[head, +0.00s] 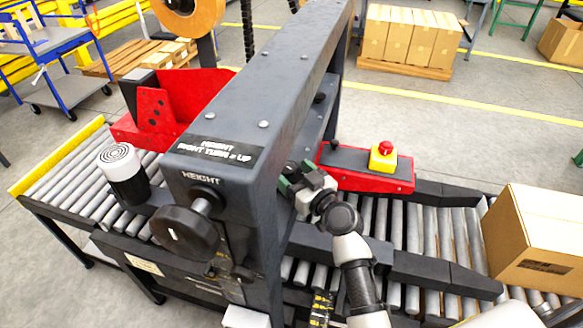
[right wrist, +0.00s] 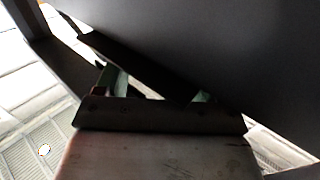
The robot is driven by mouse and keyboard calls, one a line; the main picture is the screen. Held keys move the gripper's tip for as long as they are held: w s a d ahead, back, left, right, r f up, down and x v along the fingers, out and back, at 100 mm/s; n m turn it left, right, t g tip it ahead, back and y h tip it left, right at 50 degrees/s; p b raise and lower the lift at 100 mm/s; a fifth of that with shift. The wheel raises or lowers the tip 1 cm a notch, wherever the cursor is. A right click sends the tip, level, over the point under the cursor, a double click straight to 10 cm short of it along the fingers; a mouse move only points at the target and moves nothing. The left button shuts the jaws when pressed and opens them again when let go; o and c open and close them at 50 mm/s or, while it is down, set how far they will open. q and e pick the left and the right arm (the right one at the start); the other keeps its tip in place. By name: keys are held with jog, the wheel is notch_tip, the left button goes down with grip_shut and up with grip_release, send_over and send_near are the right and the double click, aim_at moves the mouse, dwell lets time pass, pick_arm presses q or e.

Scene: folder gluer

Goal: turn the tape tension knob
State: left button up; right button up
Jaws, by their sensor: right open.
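No knob labelled for tape tension can be read in the head view. A small dark round part (head: 320,98) shows on the inner side of the grey machine frame (head: 262,85); I cannot tell whether it is that knob. A large black knob (head: 184,232) on the front is labelled HEIGHT. My right gripper (head: 291,180), with green fingers, is open close beside the frame's right side, partly hidden by it. In the right wrist view the gripper (right wrist: 155,92) is under a dark surface, and no knob can be made out there. My left gripper is not in view.
A cardboard box (head: 540,240) sits on the roller conveyor (head: 410,225) at the right. A red housing (head: 365,168) carries a yellow emergency stop (head: 383,156) behind my right arm. A red guide (head: 205,92) and a black-and-white motor (head: 124,175) stand left of the frame.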

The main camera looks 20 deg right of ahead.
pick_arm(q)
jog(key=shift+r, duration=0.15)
pick_arm(e)
jog(key=shift+w+a, duration=0.25)
jog(key=shift+w, duration=0.4)
